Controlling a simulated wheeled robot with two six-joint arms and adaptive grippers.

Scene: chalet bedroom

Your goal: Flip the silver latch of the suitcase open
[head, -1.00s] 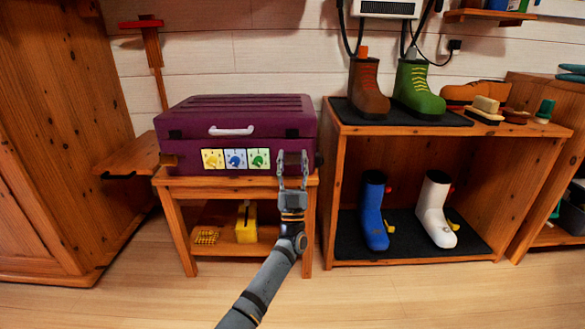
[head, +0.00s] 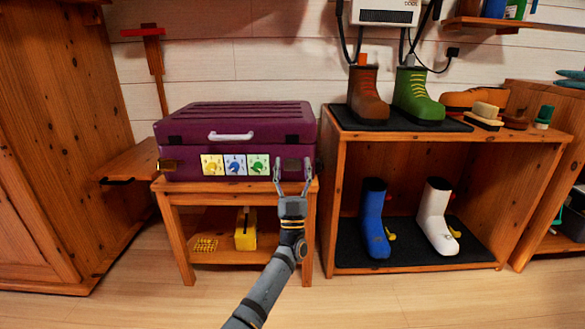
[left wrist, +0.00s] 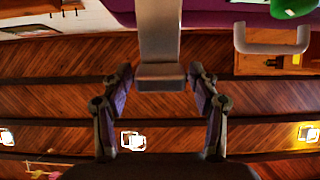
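The purple suitcase (head: 190,125) lies closed on a small wooden table, its white handle (head: 231,136) on the front. My left gripper (head: 292,164) is open in front of the suitcase's right front, with its fingers pointing up. A grey plate, which looks like the silver latch (head: 291,165), shows between its fingertips. In the left wrist view, a grey latch-like piece (left wrist: 160,40) hangs between the two spread fingers, with small gaps on both sides. Contact cannot be told. My right gripper is not in view.
Yellow, blue and green dials (head: 258,165) sit just left of the gripper. The small table (head: 225,187) has a lower shelf with a yellow object (head: 246,230). A boot shelf (head: 440,262) stands close on the right. Floor in front is clear.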

